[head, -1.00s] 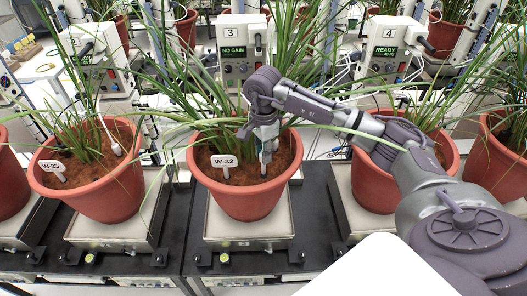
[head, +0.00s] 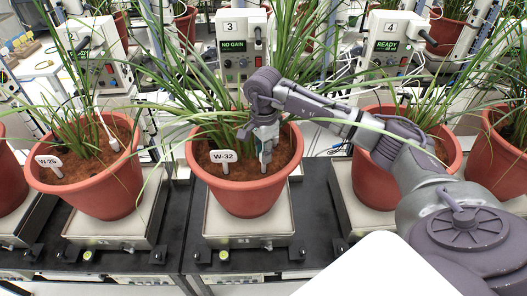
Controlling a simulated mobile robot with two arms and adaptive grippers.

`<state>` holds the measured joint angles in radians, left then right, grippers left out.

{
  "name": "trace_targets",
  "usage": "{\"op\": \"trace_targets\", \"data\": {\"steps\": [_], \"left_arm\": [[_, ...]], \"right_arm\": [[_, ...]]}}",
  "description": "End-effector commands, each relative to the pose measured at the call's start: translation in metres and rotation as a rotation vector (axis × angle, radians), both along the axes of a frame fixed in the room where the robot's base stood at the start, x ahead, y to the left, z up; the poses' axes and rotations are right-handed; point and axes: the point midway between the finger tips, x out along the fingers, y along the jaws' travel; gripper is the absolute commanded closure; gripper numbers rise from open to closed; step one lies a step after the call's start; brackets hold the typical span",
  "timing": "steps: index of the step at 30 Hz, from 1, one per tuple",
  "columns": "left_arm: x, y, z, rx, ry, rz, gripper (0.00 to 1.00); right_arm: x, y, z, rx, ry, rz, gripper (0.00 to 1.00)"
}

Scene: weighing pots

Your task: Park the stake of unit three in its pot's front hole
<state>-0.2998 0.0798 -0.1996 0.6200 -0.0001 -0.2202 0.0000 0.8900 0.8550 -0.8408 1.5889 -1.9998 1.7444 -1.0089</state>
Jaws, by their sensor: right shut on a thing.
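Unit three's box (head: 241,46) carries the number 3 and a green display reading NO GAIN. In front of it the terracotta pot (head: 243,195) labelled W-32 stands on a scale plate (head: 250,222). My right gripper (head: 266,158) points down over the soil in the front right part of this pot. It is shut on a thin stake (head: 264,168), mostly hidden between the fingers; its tip is at or close to the soil. I cannot tell whether it sits in a hole. The white W-32 tag (head: 223,157) stands in the soil to the left. My left gripper is not in view.
The pot with tag W-25 (head: 93,197) stands to the left and another pot (head: 375,185) to the right, partly behind my right arm. Long grass leaves hang across the gripper and arm. Unit four's box (head: 389,47) reads READY.

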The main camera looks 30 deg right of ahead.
Motion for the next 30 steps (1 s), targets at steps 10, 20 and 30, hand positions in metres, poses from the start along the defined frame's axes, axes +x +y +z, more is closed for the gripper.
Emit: {"op": "trace_targets", "data": {"steps": [10, 20, 30], "left_arm": [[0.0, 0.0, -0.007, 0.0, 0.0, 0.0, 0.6], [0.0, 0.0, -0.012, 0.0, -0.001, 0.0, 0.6], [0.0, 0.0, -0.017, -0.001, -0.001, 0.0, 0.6]], "right_arm": [[0.0, 0.0, -0.008, 0.0, 0.0, 0.0, 1.0], [0.0, 0.0, -0.015, 0.0, 0.0, 0.0, 1.0], [0.0, 0.0, -0.021, 0.0, 0.0, -0.001, 1.0]]}}
